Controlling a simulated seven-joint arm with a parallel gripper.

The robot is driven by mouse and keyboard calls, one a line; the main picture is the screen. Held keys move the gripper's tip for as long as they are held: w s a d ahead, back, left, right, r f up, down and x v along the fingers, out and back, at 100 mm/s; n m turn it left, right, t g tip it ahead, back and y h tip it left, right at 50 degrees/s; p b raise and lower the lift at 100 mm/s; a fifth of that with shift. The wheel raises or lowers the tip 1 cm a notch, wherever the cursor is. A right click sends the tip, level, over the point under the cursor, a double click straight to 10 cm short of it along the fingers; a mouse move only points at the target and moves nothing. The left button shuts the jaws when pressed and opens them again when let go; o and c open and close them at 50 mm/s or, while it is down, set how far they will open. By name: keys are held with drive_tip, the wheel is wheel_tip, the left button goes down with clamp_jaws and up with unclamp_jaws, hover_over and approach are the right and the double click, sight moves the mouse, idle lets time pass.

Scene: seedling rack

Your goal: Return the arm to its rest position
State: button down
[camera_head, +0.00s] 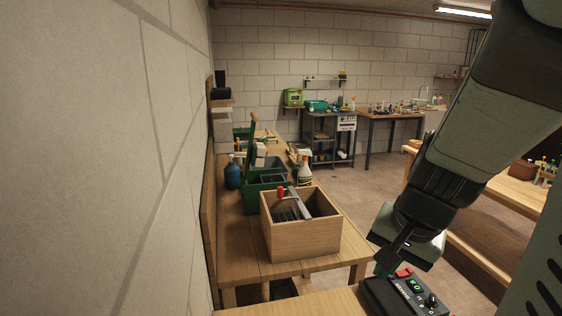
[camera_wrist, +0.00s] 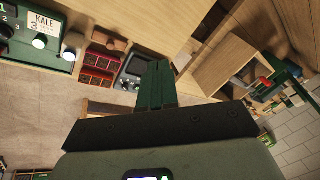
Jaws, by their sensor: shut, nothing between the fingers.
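My arm comes down from the upper right in the head view. My gripper (camera_head: 384,266) points downward, low in the picture, beside a black device with a green display (camera_head: 400,298). In that view its tips are partly lost against the device, and I cannot tell the gap between them. In the wrist view the green fingers of my gripper (camera_wrist: 157,84) are together, with nothing held between them.
A wooden box (camera_head: 302,240) with a red-handled tool stands on the left bench (camera_head: 240,255). Behind it are a green crate (camera_head: 252,196), a blue bottle (camera_head: 233,174) and a spray bottle (camera_head: 305,170). A block wall runs along the left. Open floor (camera_head: 375,185) lies between benches.

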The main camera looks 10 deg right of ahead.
drive_tip(key=s+a+r+n+t, duration=0.1)
drive_tip(key=s+a+r+n, duration=0.2)
drive_tip(key=a+r+n, duration=0.2)
drive_tip(key=s+a+r+n+t, duration=0.1)
drive_tip(key=s+a+r+n, duration=0.3)
drive_tip(key=a, duration=0.6)
wheel_tip(320, 180, up, 3)
drive_tip(key=shift+s+f+n, duration=0.15)
drive_tip(key=shift+s+n, duration=0.1)
drive_tip(key=shift+n, duration=0.15)
drive_tip(key=shift+a, duration=0.1)
